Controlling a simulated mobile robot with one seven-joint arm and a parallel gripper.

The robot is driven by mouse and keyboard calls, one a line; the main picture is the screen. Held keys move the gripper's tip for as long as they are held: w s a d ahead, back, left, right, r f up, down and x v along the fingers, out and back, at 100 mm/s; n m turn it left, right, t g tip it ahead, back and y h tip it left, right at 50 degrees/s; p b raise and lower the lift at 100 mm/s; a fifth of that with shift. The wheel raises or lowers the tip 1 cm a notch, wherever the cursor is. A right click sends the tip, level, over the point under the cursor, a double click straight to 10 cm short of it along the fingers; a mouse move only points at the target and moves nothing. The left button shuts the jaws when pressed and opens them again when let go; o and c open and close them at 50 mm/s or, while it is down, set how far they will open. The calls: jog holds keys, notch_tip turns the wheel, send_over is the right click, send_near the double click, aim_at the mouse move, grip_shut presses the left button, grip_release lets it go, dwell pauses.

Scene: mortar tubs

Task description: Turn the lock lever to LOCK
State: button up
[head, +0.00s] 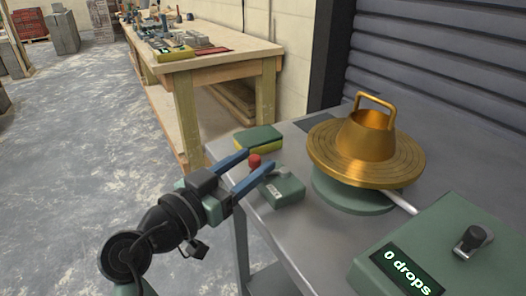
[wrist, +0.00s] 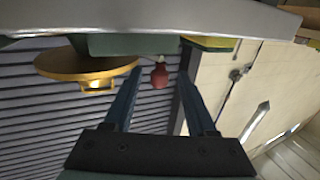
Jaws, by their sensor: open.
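The lock lever appears to be the red-knobbed lever (head: 254,161) on a small green box (head: 287,191) at the near left edge of the grey metal table. My gripper (head: 260,160) is open, with its two blue fingers on either side of the red knob. In the wrist view the red knob (wrist: 160,77) also shows between the fingers (wrist: 159,72), with a gap on each side. I cannot tell whether either finger touches it. Lettering on the small box is too small to read.
A brass disc with a handled cone (head: 365,155) stands on a round green base (head: 350,193). A green and yellow sponge (head: 258,138) lies behind the lever. A wooden workbench (head: 222,67) stands beyond.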

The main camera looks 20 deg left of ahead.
jog(key=v, duration=0.8)
jog(key=shift+s+p, duration=0.2)
jog(key=shift+p, duration=0.15)
jog(key=shift+r, duration=0.1)
jog(key=w+d+r+n+t+y, duration=0.1)
jog(key=w+d+r+y, duration=0.15)
jog(key=d+r, duration=0.35)
jog(key=w+d+r+t+y, duration=0.15)
jog(key=w+d+r, duration=0.25)
jog(key=r, duration=0.4)
jog(key=s+d+r+n+t, duration=0.1)
jog(key=s+d+r+t, duration=0.35)
jog(key=r, duration=0.45)
jog(key=s+d+r+n+t, duration=0.1)
jog(key=s+d+r+t, duration=0.2)
jog(key=s+d+r, duration=0.45)
notch_tip(320, 180, up, 32)
jog(key=w+a+y+p, duration=0.1)
jog(key=p, duration=2.9)
jog(key=shift+w+a, duration=0.25)
